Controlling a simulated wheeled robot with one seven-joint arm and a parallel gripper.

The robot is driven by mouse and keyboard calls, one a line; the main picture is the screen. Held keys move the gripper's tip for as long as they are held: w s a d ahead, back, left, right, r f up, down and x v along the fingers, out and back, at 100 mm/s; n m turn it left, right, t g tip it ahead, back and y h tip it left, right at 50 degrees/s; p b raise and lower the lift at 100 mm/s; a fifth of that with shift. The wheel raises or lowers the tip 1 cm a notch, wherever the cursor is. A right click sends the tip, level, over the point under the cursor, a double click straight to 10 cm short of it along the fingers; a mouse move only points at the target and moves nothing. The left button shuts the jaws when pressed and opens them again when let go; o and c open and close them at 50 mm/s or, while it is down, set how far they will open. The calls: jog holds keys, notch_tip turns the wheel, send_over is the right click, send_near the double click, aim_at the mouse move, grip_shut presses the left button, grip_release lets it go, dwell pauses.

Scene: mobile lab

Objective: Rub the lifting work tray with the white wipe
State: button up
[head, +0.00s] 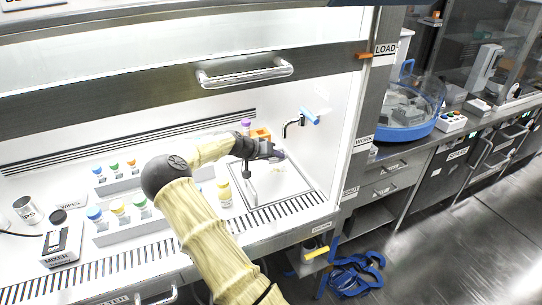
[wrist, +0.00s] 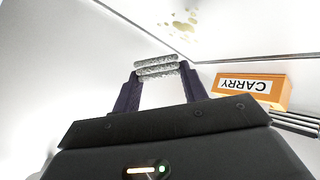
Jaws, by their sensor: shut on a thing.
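The lifting work tray (head: 292,188) is a square, pale metal plate set in the cabinet floor at the right, with yellowish stains near its far part. The stains (wrist: 183,24) also show at the top of the wrist view. My gripper (head: 278,155) is over the far part of the tray. In the wrist view my gripper (wrist: 157,70) is shut on the white wipe (wrist: 156,66), a rolled, speckled whitish cloth between the dark fingers. The wipe appears apart from the stains in that picture; whether it touches the tray I cannot tell. In the head view the wipe cannot be made out.
An orange CARRY box (wrist: 252,90) stands close to my gripper. A tap (head: 292,125) is on the back right wall. Racks of capped vials (head: 118,178) stand further left. The raised sash (head: 240,80) is above the arm.

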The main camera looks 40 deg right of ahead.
jog(key=shift+r, duration=0.1)
jog(key=shift+w+d+r+p, duration=0.25)
jog(key=shift+w+r+p, duration=0.6)
jog(key=shift+r, duration=0.3)
jog(key=shift+w+d+r+p, duration=0.2)
jog(key=shift+w+r+p, duration=0.5)
jog(key=shift+w+r, duration=0.3)
jog(key=shift+s+r, duration=0.1)
jog(key=shift+r, duration=0.05)
jog(key=shift+w+d+r+p, duration=0.2)
jog(key=shift+w+r+p, duration=0.7)
jog(key=shift+r, duration=0.25)
jog(key=shift+s+a+f+b, duration=0.2)
jog(key=shift+s+f+b, duration=0.65)
jog(key=shift+f, duration=0.25)
jog(key=shift+s+a+f+b, duration=0.2)
jog(key=shift+s+f+b, duration=0.55)
jog(key=shift+f, duration=0.35)
jog(key=shift+s+f, duration=0.1)
